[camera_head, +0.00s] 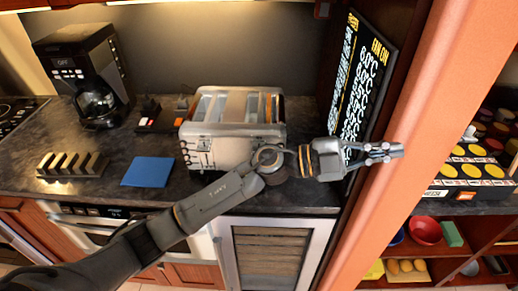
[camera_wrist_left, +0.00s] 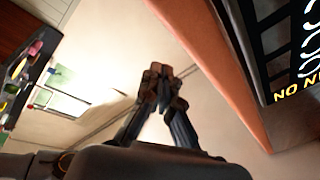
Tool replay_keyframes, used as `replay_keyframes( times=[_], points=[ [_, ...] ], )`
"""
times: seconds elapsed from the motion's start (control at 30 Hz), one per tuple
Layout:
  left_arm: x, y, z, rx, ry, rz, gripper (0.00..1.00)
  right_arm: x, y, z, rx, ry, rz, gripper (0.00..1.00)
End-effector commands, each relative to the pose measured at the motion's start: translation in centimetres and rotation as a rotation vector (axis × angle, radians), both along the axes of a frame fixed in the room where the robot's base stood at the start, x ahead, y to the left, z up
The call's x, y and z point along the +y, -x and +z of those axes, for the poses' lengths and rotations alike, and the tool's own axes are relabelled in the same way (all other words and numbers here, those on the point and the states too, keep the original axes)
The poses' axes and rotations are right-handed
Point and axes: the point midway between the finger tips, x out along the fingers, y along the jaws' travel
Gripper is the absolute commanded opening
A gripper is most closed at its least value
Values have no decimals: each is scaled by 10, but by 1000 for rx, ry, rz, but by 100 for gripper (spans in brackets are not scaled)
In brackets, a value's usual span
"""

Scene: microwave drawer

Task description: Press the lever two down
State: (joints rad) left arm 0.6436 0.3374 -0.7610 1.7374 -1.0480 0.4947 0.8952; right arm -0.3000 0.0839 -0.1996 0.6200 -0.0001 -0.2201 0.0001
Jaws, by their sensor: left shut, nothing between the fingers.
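A silver toaster (camera_head: 220,137) with several slots stands on the dark counter in the head view. Small controls (camera_head: 196,152) show on its left end face; they are too small to tell which one is lever two. My left arm passes in front of the toaster's lower right part and hides it. My left gripper (camera_head: 398,150) is to the right of the toaster, well apart from it, in front of the orange-brown post. It points right. In the left wrist view the fingertips (camera_wrist_left: 162,82) meet, with nothing between them. My right gripper is not in view.
A black coffee maker (camera_head: 85,65) stands at the back left. A blue mat (camera_head: 148,172) and a slotted rack (camera_head: 72,165) lie left of the toaster. A dark menu board (camera_head: 362,80) and the post (camera_head: 420,110) stand right. Shelves with bowls (camera_head: 425,230) lie beyond.

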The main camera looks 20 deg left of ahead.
Motion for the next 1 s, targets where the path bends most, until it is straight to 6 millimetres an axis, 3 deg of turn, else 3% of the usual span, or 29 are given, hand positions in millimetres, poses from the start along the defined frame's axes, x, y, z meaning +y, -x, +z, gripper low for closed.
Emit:
replay_keyframes(
  times=[0.13, 0.23, 0.33, 0.47, 0.7, 0.83, 1.0],
  points=[
    [-11, 12, -25, -91, -302, -183, 0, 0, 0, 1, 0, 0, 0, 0],
    [1, 10, -53, -113, -558, -270, 0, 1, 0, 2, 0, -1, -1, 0],
    [32, -3, -78, -96, -835, -308, 0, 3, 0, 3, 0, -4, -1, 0],
    [90, -28, -94, -30, -1170, -284, 0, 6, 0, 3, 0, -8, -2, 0],
    [195, -63, -79, 144, -1605, -123, 0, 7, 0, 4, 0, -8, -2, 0],
    [234, -72, -63, 229, -1742, -35, 0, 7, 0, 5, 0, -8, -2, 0],
    [262, -76, -49, 295, -1829, 36, 0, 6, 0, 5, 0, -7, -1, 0]
  ],
)
